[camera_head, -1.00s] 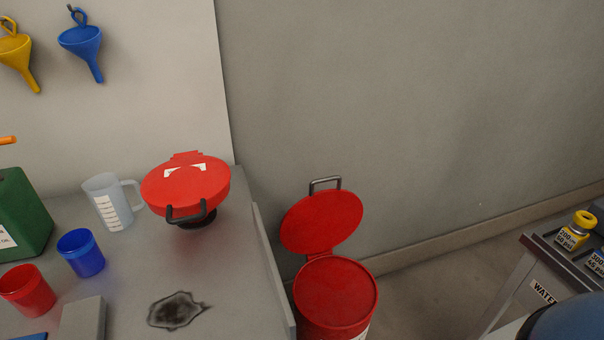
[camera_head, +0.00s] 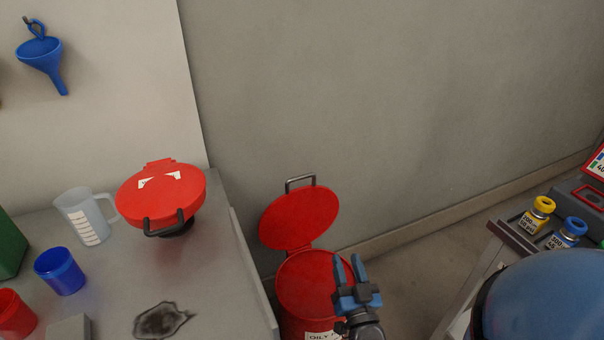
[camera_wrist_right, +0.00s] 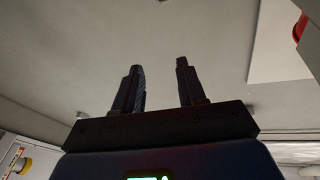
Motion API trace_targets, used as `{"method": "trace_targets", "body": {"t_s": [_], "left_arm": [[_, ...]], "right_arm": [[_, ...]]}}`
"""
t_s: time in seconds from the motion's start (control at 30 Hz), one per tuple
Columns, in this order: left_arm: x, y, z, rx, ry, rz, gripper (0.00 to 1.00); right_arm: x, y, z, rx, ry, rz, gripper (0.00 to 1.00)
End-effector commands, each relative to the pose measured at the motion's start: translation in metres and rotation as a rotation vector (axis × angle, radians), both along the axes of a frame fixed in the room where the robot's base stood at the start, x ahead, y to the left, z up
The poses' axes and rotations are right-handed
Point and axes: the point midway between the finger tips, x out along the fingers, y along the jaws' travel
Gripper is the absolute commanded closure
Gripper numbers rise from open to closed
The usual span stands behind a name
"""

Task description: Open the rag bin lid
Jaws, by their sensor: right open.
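The red rag bin (camera_head: 307,290) stands on the floor beside the bench, with part of a label reading "OILY" on its front. Its red lid (camera_head: 299,217) is raised and tilted back toward the wall, with a dark handle (camera_head: 300,184) at its top edge. My right gripper (camera_head: 347,267) is open and empty, in front of the bin's right side in the head view, covering part of it. Whether it touches the bin cannot be told. The right wrist view shows its two fingers (camera_wrist_right: 160,85) apart with nothing between them. My left gripper is not in view.
The grey bench (camera_head: 225,295) at the left holds a red lidded can (camera_head: 160,192), a clear jug (camera_head: 88,215), a blue cup (camera_head: 61,271) and a dark stain (camera_head: 162,320). A cart with yellow (camera_head: 538,215) and blue-capped bottles stands right. Floor between is clear.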

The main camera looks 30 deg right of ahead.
Motion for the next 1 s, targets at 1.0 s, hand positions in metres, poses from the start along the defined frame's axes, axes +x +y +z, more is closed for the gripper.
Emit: {"method": "trace_targets", "body": {"t_s": [1.0], "left_arm": [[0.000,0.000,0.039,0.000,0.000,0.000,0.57]], "right_arm": [[0.215,-0.082,0.043,1.412,0.276,0.587,0.60]]}}
